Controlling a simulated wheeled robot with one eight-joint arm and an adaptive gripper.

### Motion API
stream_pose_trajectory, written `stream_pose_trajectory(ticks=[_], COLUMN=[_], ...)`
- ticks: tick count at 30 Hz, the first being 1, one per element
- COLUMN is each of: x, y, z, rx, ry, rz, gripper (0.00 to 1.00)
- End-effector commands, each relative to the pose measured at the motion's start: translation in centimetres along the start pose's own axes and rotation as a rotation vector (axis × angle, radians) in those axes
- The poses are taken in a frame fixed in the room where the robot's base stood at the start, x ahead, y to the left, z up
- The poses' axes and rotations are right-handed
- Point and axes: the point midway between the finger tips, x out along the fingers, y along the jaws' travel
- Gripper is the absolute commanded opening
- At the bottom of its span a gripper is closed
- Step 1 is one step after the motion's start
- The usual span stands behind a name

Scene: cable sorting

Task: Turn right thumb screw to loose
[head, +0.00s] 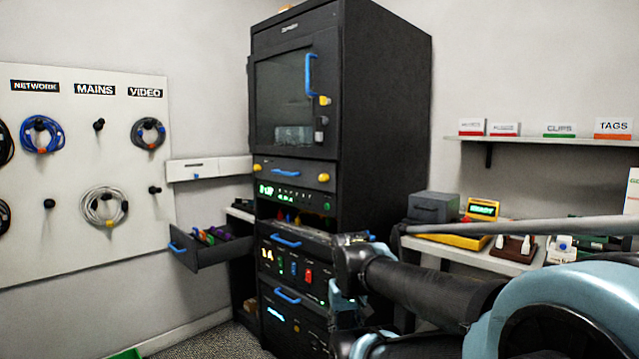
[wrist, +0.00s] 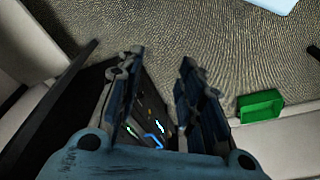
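The right thumb screw (head: 324,178) is a yellow knob at the right end of a dark rack panel (head: 305,175). The left thumb screw (head: 258,168) is a matching yellow knob at the other end, with a blue handle between them. Whether either screw is tight or loose cannot be told. My gripper (wrist: 163,57) shows in the wrist view with its two dark fingers apart and nothing between the tips. It points toward the floor, and part of the rack's front shows behind the fingers. In the head view my arm stands before the rack's lower right, below and apart from the screw.
An open drawer (head: 210,255) juts out left of the rack (head: 385,100). Lower rack units have blue handles. A pegboard (head: 75,230) with coiled cables is at left. A bench (head: 490,262) and shelf (head: 560,141) are at right. A green bin (wrist: 261,105) is on the floor.

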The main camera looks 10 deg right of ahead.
Motion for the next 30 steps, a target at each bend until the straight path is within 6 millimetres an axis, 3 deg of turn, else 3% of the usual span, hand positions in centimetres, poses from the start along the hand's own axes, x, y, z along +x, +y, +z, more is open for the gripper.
stream_pose_trajectory(ticks=[5, 11, 16, 21, 26, 30], x=[-1.2, -3.8, -6.9, -10.3, -13.6, -16.6], y=[0.6, 3.5, 5.4, 6.0, 5.0, 2.8], z=[0.1, -3.6, -8.8, -14.7, -20.6, -25.8], rx=[-0.061, -0.339, -0.640, -0.918, -1.156, -1.340], ry=[0.005, -0.036, -0.093, -0.166, -0.251, -0.341], rz=[0.035, 0.198, 0.390, 0.586, 0.778, 0.953], gripper=[0.45, 0.45, 0.45, 0.45, 0.45, 0.45])
